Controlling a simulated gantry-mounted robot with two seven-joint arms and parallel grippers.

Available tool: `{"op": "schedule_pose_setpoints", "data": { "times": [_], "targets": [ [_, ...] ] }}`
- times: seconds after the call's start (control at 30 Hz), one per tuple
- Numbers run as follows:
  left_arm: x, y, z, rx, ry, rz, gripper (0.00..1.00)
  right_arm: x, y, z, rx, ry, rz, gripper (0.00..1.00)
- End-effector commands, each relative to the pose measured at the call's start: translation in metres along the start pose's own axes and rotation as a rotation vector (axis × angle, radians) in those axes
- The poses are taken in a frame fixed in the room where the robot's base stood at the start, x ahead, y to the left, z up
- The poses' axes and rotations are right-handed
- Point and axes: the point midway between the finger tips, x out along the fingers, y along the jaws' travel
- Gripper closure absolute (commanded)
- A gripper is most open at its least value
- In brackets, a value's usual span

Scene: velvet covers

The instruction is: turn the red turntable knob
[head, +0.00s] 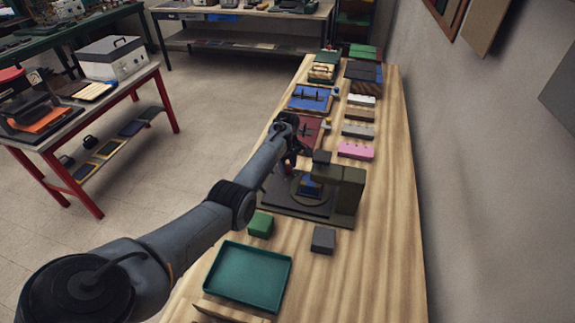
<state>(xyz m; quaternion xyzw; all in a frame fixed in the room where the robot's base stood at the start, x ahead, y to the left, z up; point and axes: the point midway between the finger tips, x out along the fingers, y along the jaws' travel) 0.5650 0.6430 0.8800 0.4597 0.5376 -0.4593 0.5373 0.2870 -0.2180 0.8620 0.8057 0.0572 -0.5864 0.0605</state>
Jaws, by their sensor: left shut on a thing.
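The turntable device (284,203) is a dark base with a round disc (300,194) and an olive-brown block-like upright (351,188) on its right side. A small blue piece (310,184) sits on the disc under the overhanging arm. My left gripper (290,166) reaches to the device's far left corner, pointing down, and is shut on the red knob there. Only a small bit of red shows at the fingers; the knob is mostly hidden by the gripper and wrist. My right gripper is out of view.
A green block (260,225) and a grey block (323,240) lie in front of the device, with a teal tray (247,275) nearer. A pink block (356,151) and a maroon case (309,133) lie behind it. The wall runs along the right.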

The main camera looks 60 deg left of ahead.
Motion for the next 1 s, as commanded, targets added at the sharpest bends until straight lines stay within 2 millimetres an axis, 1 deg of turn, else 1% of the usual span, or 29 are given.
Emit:
{"op": "schedule_pose_setpoints", "data": {
  "times": [0.17, 0.37, 0.57, 0.7, 1.0],
  "targets": [
    [-0.001, 0.000, 0.000, 0.023, 0.000, -0.001, 0.87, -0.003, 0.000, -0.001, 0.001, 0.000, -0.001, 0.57],
    [-0.003, 0.000, 0.000, 0.109, -0.002, -0.002, 0.87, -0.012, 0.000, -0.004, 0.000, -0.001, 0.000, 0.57],
    [-0.004, 0.000, 0.000, 0.263, -0.002, -0.002, 0.87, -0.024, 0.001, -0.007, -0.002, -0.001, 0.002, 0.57],
    [-0.003, 0.001, 0.000, 0.395, -0.002, -0.001, 0.87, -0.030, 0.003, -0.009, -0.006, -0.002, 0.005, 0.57],
    [-0.002, 0.001, 0.000, 0.681, -0.002, -0.001, 0.87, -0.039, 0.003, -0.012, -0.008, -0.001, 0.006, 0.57]
  ]
}}
